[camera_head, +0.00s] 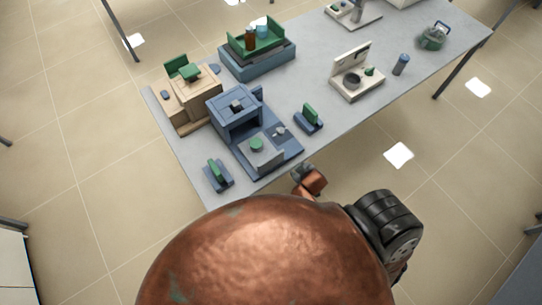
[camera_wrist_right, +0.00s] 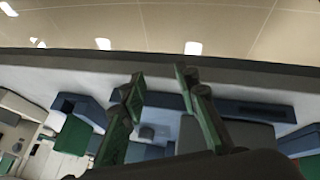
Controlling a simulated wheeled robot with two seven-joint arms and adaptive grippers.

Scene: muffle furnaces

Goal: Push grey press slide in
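The grey press slide (camera_head: 264,158) is a light grey block with a green round piece on top. It sits on the blue base plate (camera_head: 290,147) of the press, in front of the blue housing (camera_head: 232,120), and stands out from it. In the right wrist view, my right gripper (camera_wrist_right: 162,82) has two dark green fingers spread apart with nothing between the tips. Blue and pale grey parts lie beyond them; I cannot tell which is the slide. In the head view the right fingers are not clearly visible. My left gripper is not in view.
Blue blocks with green tops stand on both sides of the press (camera_head: 309,121) (camera_head: 216,178). A wooden box (camera_head: 195,100) and a blue tray unit (camera_head: 258,62) stand behind. A cream device (camera_head: 356,80) stands farther right. The table (camera_head: 330,140) is clear near its front edge.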

